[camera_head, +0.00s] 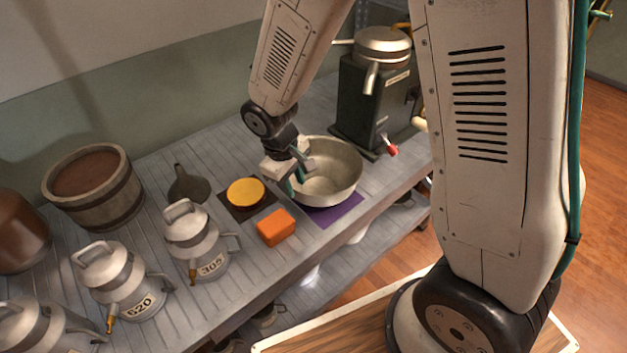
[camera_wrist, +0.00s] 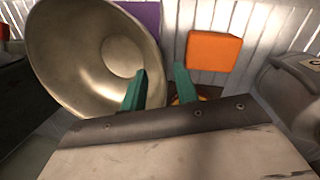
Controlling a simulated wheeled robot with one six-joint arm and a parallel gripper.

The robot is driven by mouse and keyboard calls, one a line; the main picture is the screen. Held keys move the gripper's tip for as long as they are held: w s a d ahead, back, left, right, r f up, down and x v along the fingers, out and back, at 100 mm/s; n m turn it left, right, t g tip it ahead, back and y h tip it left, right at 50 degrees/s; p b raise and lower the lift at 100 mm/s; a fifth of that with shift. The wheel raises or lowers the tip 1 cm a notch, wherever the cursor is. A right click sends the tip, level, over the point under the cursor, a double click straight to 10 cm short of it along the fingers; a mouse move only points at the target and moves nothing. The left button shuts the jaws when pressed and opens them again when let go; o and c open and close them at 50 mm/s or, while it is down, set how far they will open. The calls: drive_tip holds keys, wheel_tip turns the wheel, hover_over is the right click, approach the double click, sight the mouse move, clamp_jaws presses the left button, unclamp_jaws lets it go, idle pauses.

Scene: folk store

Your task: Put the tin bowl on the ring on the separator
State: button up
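The tin bowl (camera_head: 335,183) sits upright on a purple mat (camera_head: 338,215) on the slatted counter. It fills the upper left of the wrist view (camera_wrist: 75,50). My gripper (camera_head: 293,178) is at the bowl's left rim, pointing down. In the wrist view my gripper's teal fingers (camera_wrist: 160,88) stand apart, one over the bowl's inside and one outside, with the rim between them and a visible gap. The separator (camera_head: 366,100) is a dark green machine behind and right of the bowl, with a spouted metal top (camera_head: 382,45). I cannot make out its ring clearly.
An orange block (camera_head: 276,227) and a yellow disc (camera_head: 245,192) on a dark mat lie left of the bowl. A funnel (camera_head: 188,184), milk cans (camera_head: 197,240) and a wooden tub (camera_head: 93,190) stand farther left. A red-tipped handle (camera_head: 391,150) sticks out from the separator.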

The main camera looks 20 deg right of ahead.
sight(297, 191)
drive_tip(key=shift+d+f, duration=0.2)
drive_tip(key=shift+f, duration=0.8)
drive_tip(key=shift+d+f, duration=0.15)
drive_tip(key=shift+f, duration=0.8)
clamp_jaws()
drive_tip(key=shift+r, duration=0.1)
